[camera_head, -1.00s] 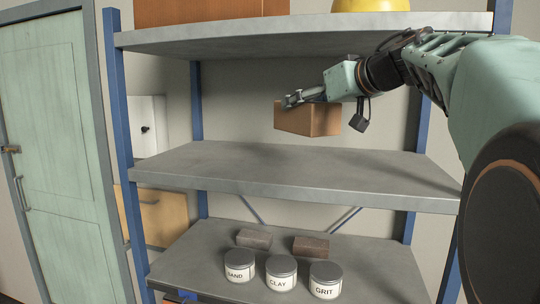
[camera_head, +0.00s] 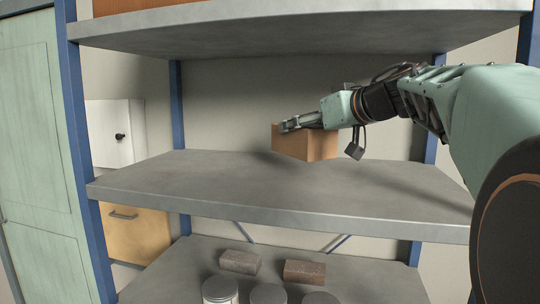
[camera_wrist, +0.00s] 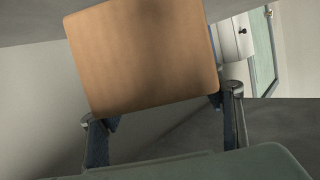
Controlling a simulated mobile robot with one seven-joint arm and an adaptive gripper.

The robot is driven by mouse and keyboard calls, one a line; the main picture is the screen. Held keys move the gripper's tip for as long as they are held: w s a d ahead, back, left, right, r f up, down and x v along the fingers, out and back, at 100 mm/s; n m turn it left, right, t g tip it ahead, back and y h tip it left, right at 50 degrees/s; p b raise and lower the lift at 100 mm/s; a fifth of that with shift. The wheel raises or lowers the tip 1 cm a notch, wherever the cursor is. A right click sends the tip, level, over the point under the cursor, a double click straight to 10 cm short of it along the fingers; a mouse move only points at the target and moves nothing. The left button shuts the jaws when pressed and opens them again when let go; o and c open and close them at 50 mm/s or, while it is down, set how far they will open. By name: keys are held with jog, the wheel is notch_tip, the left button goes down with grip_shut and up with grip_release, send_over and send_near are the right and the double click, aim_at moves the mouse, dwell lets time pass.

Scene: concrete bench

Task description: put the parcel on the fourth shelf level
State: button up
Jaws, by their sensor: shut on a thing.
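The parcel (camera_head: 321,146) is a plain brown box. My gripper (camera_head: 297,124) is shut on it, reaching in from the right. The parcel is over the middle visible shelf board (camera_head: 220,185), toward its back. A dark shadow lies on the board beside it; I cannot tell whether its underside touches. In the wrist view the parcel (camera_wrist: 145,55) fills the upper middle, slightly tilted in the picture, with a finger at each lower side. The shelf levels below and above are only partly in view, so I cannot count the level.
The upper board (camera_head: 290,32) is overhead. Blue posts (camera_head: 85,200) flank the shelf. The middle board is otherwise clear. The lower board holds two bricks (camera_head: 239,262) (camera_head: 304,272) and several lidded jars (camera_head: 220,290). A green door (camera_head: 30,150) is at the left.

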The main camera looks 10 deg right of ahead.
aim_at(303, 145)
jog(key=shift+f+b, duration=0.55)
jog(key=shift+f, duration=1.8)
jog(key=o, duration=1.5)
jog(key=shift+f, duration=0.15)
jog(key=shift+o, duration=0.2)
jog(key=shift+r+p, duration=0.2)
jog(key=shift+p, duration=0.1)
